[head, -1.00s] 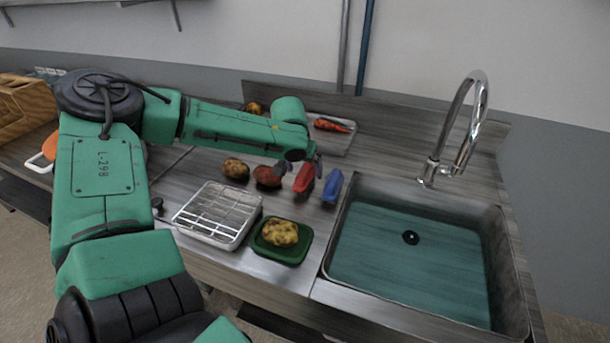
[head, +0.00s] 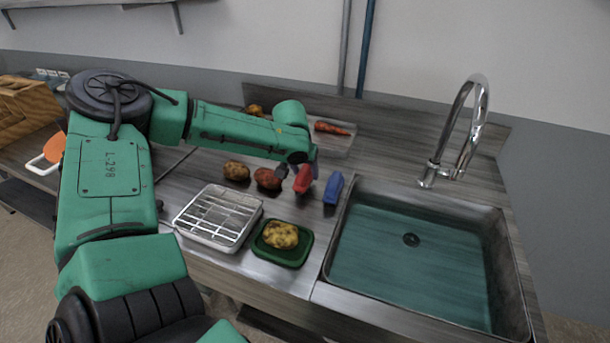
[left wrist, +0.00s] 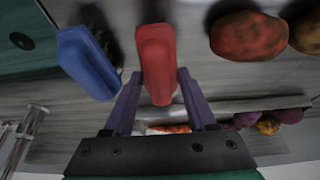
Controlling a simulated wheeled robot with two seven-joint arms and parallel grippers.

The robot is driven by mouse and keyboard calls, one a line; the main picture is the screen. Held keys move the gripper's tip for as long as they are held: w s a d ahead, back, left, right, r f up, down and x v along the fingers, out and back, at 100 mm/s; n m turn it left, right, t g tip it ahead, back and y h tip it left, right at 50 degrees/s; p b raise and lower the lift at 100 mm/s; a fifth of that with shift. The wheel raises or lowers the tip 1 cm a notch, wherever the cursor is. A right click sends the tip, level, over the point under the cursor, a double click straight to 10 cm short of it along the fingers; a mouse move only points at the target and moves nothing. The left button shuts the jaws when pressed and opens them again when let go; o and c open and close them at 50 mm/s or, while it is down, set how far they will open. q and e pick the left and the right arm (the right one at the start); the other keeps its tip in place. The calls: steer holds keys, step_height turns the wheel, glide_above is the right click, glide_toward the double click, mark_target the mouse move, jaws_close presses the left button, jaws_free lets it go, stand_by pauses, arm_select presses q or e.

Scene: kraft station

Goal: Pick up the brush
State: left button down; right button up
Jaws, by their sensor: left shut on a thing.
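In the left wrist view the red brush (left wrist: 157,62) sits between the two purple fingers of the gripper (left wrist: 158,80). The blue brush (head: 333,187) lies just to the right, apart from the gripper; it also shows in the left wrist view (left wrist: 88,62). Whether the red brush is off the counter I cannot tell. My right gripper is not in view.
Two potatoes (head: 237,171) lie left of the red brush. A wire rack tray (head: 215,218) and a green tray (head: 268,254) with a potato stand in front. The sink (head: 420,255) with a tall tap (head: 470,115) is at right. A carrot lies on a back tray (head: 335,146).

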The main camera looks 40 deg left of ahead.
arm_select(q)
step_height(320, 180, up, 27)
steer(key=c, duration=1.1)
jaws_free()
steer(key=c, duration=0.3)
